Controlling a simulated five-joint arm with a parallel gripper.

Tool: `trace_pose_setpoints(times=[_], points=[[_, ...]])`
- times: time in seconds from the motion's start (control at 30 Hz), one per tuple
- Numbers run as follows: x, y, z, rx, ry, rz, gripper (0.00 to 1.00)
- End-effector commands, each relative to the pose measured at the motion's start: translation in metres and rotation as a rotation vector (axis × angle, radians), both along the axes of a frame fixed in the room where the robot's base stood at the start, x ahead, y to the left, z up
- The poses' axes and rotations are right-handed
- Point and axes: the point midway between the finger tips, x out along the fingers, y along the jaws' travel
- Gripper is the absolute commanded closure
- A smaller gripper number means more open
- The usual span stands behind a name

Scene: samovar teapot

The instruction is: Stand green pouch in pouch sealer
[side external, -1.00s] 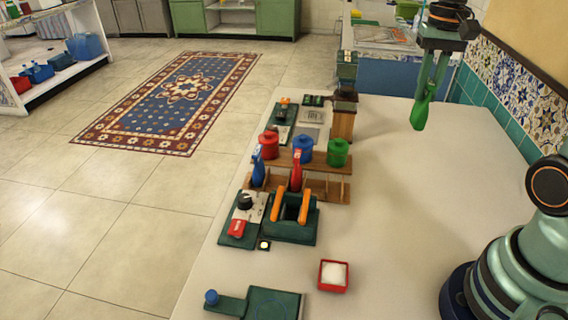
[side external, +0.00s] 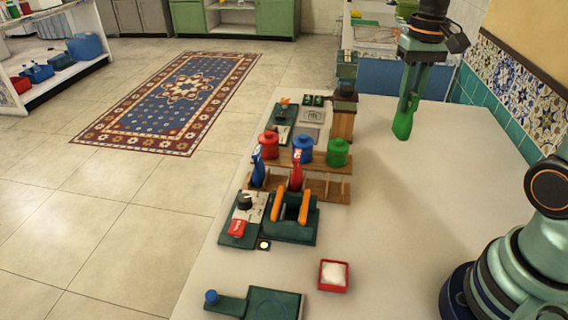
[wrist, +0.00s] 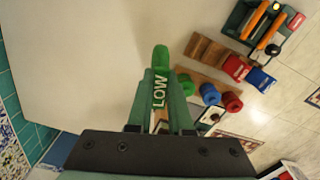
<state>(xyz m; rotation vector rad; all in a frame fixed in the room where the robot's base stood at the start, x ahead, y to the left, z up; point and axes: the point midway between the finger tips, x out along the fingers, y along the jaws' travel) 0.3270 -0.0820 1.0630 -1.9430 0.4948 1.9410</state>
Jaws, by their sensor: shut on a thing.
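The green pouch (side external: 403,123) hangs from my gripper (side external: 409,103), above the far right part of the table. My gripper is shut on it. In the wrist view the green pouch (wrist: 160,60) sticks out beyond my gripper (wrist: 161,84), with the word LOW on it. The pouch sealer seems to be the dark green box with orange handles (side external: 288,228), left of the table's middle and nearer the camera than the pouch. Its dark slot lies between the handles. The same sealer (wrist: 240,21) is at the top right of the wrist view, well apart from the pouch.
A wooden rack (side external: 327,190) behind the sealer holds a blue pouch (side external: 257,170) and a red pouch (side external: 296,172). Red (side external: 269,145), blue (side external: 303,150) and green (side external: 338,153) canisters stand by it. A red dish (side external: 333,276) is in front.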

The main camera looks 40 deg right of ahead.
Motion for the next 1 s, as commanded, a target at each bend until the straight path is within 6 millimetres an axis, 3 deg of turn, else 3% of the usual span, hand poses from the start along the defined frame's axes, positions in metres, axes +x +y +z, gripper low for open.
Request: trace_pose_setpoints(times=[0.1, 0.3, 0.8, 1.0], points=[[-0.008, -0.028, 0.017, 0.000, -0.003, -0.169, 1.00], [-0.016, -0.045, 0.021, 0.000, 0.002, -0.286, 1.00], [-0.018, -0.044, -0.095, 0.003, 0.009, -0.286, 1.00], [-0.017, -0.044, -0.127, 0.002, 0.005, -0.286, 1.00]])
